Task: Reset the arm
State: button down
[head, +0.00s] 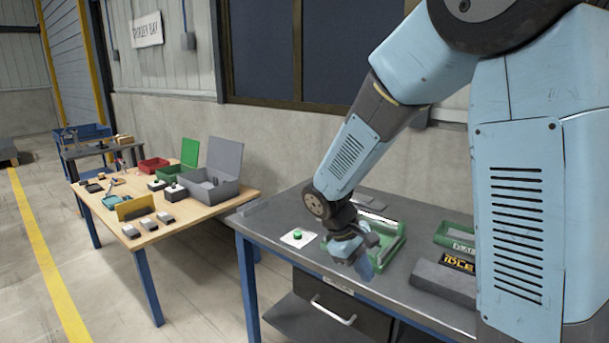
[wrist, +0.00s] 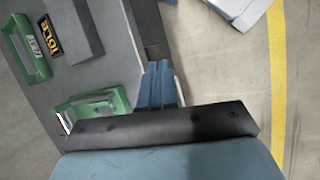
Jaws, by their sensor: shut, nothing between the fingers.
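My gripper (head: 364,266) hangs at the end of my blue arm over the front edge of the grey metal table (head: 265,229) in the head view. It points down, and its fingers are shut with nothing held. In the wrist view a dark bar and a blue part of my arm fill the bottom, and my fingers (wrist: 158,85) are partly hidden behind the bar. A green tray (head: 397,243) lies just behind and to the right of my gripper; it also shows in the wrist view (wrist: 122,100).
A white plate with a green button (head: 297,236) lies left of my gripper. A green bin (head: 452,240), an IDLE sign (head: 459,263) and a grey block (head: 443,282) stand on the right. A wooden table (head: 150,235) with bins and small parts stands at left. Floor between is clear.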

jog(key=s+d+r+m+t+y, duration=0.2)
jog(key=s+d+r+m+t, duration=0.1)
jog(key=s+r, duration=0.4)
jog(key=s+d+r+m+t+y, duration=0.3)
jog(key=s+d+r+m, duration=0.2)
jog(key=r, duration=0.6)
jog(key=s+d, duration=0.2)
jog(key=s, duration=0.1)
jog(key=shift+r, duration=0.3)
